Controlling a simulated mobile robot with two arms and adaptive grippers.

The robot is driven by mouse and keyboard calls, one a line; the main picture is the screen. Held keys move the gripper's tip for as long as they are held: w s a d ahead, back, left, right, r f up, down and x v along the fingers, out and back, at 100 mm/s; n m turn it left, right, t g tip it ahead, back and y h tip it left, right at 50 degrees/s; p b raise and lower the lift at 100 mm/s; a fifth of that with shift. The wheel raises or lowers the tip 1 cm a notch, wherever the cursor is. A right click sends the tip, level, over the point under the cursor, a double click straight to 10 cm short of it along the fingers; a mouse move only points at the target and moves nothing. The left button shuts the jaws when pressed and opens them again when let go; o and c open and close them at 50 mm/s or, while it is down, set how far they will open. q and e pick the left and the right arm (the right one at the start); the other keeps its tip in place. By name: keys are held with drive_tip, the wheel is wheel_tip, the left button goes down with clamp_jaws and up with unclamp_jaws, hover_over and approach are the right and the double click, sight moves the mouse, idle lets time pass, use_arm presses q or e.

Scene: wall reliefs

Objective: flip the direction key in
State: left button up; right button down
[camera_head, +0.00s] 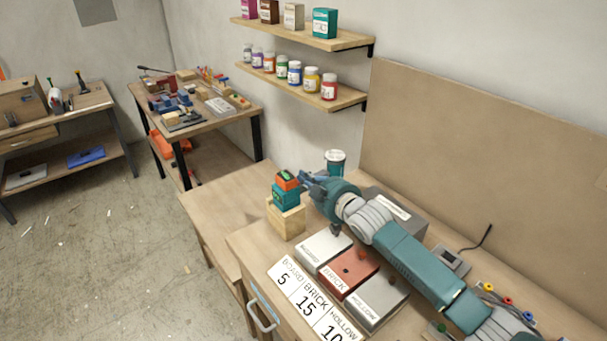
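A small tool with an orange top and teal body (287,193) stands in or on a light wooden block (286,220) near the bench's left part. A dark and green patch shows on its top. The direction key is too small to make out. My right gripper (306,183) reaches in from the right, with its blue-grey fingers beside the tool's right side. I cannot tell whether they touch it or how far they are apart. My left gripper is not in view.
White, red and grey sample blocks (348,272) lie in front of my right arm, beside number cards (304,302). A teal jar (336,161) stands behind the gripper. A brown board (470,150) lines the wall. The bench top (222,205) left of the wooden block is clear.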

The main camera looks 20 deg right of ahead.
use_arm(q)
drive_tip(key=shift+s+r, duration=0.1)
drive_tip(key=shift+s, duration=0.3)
use_arm(e)
drive_tip(key=shift+w+a+f, duration=0.1)
drive_tip(key=shift+w+f, duration=0.05)
drive_tip(key=shift+w, duration=0.35)
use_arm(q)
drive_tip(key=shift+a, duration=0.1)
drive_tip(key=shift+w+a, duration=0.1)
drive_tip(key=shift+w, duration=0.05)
use_arm(e)
drive_tip(key=shift+w+d+f+m+y, duration=0.1)
drive_tip(key=shift+d+f+m+y, duration=0.25)
drive_tip(key=shift+m, duration=0.25)
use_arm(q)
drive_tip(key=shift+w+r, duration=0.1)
